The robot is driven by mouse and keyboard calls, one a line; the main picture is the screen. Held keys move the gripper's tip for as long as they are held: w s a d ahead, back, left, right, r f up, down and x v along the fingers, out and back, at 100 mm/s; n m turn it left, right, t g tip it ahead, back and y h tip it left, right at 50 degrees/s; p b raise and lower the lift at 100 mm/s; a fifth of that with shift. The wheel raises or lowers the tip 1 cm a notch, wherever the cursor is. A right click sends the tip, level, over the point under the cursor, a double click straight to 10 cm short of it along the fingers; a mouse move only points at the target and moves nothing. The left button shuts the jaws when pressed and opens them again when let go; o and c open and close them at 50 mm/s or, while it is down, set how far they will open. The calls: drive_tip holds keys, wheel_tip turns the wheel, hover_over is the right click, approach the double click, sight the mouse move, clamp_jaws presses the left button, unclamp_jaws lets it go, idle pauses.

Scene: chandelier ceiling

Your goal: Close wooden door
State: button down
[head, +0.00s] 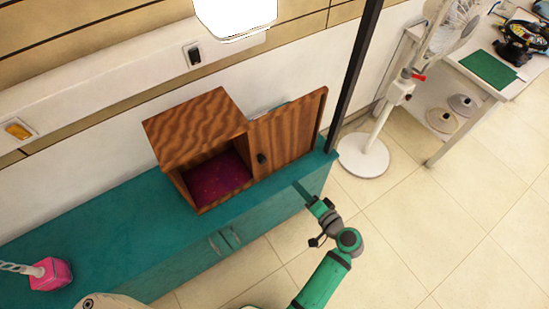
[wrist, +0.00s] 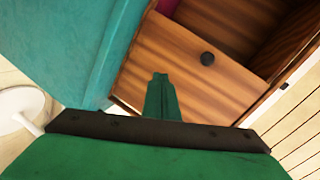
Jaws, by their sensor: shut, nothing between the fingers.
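A small wooden cabinet (head: 196,128) with dark wavy grain stands on the teal counter. Its wooden door (head: 290,135) is swung wide open to the right, and the front opening is uncovered, with a dark red-purple inside. A round black knob (head: 261,158) is on the door's visible face. My gripper (head: 299,187) is in front of the door, low and to the right of the knob. In the wrist view the shut, empty fingers (wrist: 161,80) point at the door (wrist: 185,70), with the knob (wrist: 207,58) ahead and right. I cannot tell whether they touch it.
The teal counter (head: 110,222) runs along the wall, with a pink object (head: 51,274) at its left. A dark post (head: 354,75) rises beside the door. A white fan (head: 363,156) stands right of it. The tiled floor at the lower right is clear.

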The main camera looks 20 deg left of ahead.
sight(263, 151)
drive_tip(key=w+r+n+g+y, duration=0.2)
drive_tip(key=w+r+n+y, duration=0.15)
drive_tip(key=r, duration=0.55)
drive_tip(key=shift+m+y, duration=0.25)
drive_tip(key=x, duration=0.9)
drive_tip(key=shift+d, duration=0.1)
drive_tip(key=shift+s+a+f, duration=0.7)
drive_tip(key=shift+s+a, duration=0.1)
drive_tip(key=shift+a, duration=0.25)
drive_tip(key=shift+s+a+f, duration=0.2)
drive_tip(key=shift+s+a, duration=0.2)
drive_tip(key=shift+s, duration=0.05)
drive_tip(key=shift+s, duration=0.1)
